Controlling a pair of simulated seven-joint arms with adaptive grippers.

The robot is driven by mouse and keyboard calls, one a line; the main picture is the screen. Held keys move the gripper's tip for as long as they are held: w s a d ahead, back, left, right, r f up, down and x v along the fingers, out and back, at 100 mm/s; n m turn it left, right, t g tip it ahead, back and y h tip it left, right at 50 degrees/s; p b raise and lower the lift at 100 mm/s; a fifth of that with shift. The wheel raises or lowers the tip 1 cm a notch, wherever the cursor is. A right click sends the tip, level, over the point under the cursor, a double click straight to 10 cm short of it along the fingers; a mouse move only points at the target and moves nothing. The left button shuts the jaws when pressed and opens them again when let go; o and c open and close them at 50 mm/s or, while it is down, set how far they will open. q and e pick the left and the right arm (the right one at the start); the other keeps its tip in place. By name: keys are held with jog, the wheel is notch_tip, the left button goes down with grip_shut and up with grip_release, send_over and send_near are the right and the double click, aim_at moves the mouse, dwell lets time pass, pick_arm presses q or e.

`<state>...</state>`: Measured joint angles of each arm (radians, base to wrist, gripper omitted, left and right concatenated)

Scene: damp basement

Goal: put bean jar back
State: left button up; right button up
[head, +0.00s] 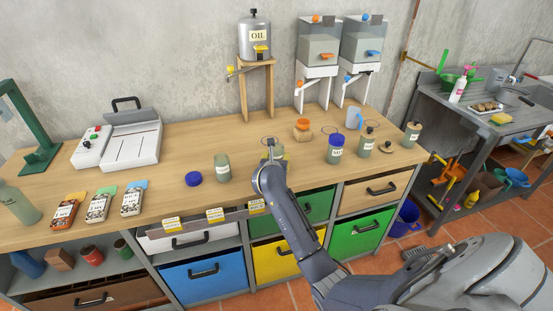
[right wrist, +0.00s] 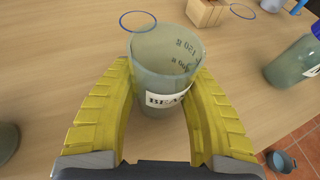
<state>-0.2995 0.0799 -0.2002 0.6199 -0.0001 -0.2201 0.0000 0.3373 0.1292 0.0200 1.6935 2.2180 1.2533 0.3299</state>
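The bean jar is a grey-green, see-through jar (right wrist: 165,60) with no lid and a white label starting "BEA". It stands between the two yellow fingers of my right gripper (right wrist: 165,95) in the right wrist view, and both fingers appear to press its sides. In the head view the right gripper (head: 271,165) hides most of the jar. Whether the jar rests on the table or is held just above it, I cannot tell. A thin blue ring mark (right wrist: 138,21) lies on the table just beyond the jar. My left gripper is not in view.
A lidless jar (head: 222,167) and a blue lid (head: 194,179) are to the left. A blue-lidded jar (head: 335,149), an orange-lidded pot (head: 302,128), a blue cup (head: 353,118) and corked jars (head: 412,134) are to the right. Dispensers (head: 320,50) stand behind. Bare table (head: 180,140) lies left.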

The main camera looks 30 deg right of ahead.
jog(key=o, duration=0.4)
jog(key=shift+r, duration=0.2)
jog(key=v, duration=1.2)
